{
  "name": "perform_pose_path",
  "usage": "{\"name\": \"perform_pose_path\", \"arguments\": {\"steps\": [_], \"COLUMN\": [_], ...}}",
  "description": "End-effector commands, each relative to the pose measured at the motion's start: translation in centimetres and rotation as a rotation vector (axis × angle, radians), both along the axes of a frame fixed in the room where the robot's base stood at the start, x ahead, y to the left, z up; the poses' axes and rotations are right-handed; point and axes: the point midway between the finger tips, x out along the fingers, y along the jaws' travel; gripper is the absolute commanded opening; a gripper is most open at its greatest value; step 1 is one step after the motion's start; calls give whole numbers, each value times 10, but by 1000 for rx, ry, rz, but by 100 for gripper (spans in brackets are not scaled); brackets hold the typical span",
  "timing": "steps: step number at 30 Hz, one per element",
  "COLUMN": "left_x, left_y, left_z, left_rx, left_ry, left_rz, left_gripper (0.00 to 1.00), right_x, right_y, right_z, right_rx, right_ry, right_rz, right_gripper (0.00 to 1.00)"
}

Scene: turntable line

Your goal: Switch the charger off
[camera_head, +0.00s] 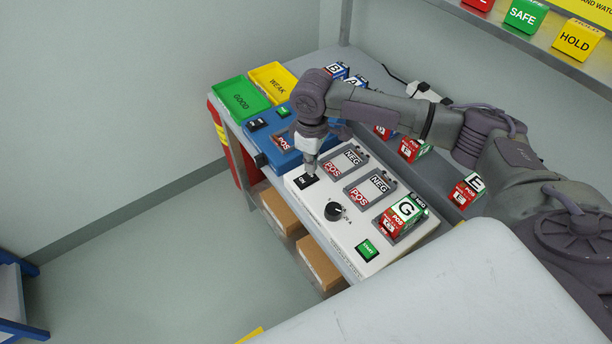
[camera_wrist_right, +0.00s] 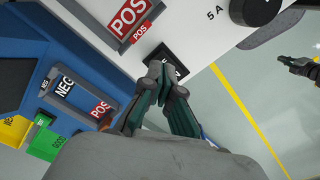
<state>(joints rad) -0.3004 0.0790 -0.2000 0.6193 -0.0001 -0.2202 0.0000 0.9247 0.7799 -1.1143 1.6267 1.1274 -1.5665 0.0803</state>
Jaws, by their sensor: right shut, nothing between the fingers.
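The charger (camera_head: 357,262) is a white panel on the bench with a black dial (camera_head: 335,211), a green START button (camera_head: 367,250) and a black rocker switch (camera_head: 303,181) marked ON at its left end. A block marked G (camera_head: 405,209) sits in its rightmost bay; the other two bays show bare NEG and POS labels. My right gripper (camera_head: 311,170) is shut and empty, pointing down with its tips at the switch. In the right wrist view the fingertips (camera_wrist_right: 158,72) cover part of the switch (camera_wrist_right: 165,62); contact is unclear. A dark gripper-like shape (camera_wrist_right: 300,68), probably my left gripper, is small at the right.
A blue device (camera_head: 283,142) with its own switch stands left of the charger. Green GOOD (camera_head: 240,99) and yellow WEAK (camera_head: 273,82) trays lie behind it. Several marked blocks stand behind the charger, near my right arm. A shelf (camera_head: 535,45) runs at upper right.

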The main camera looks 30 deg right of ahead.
Motion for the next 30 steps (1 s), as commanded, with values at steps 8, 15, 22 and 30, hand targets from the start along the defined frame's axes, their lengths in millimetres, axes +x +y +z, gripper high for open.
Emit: {"name": "perform_pose_path", "arguments": {"steps": [8,15,22,30], "left_x": [0,0,1,1], "left_y": [0,0,0,0], "left_z": [-1,-2,-2,-3], "left_rx": [0,0,0,0], "left_ry": [0,-1,-1,-2], "left_rz": [0,0,0,0], "left_gripper": [0,0,0,0], "right_x": [0,0,0,0], "right_y": [0,0,0,0], "right_z": [-5,-8,-12,-16], "right_rx": [1,1,0,-1], "right_ry": [1,1,1,1], "right_rz": [0,0,0,0], "right_gripper": [0,0,0,0]}}
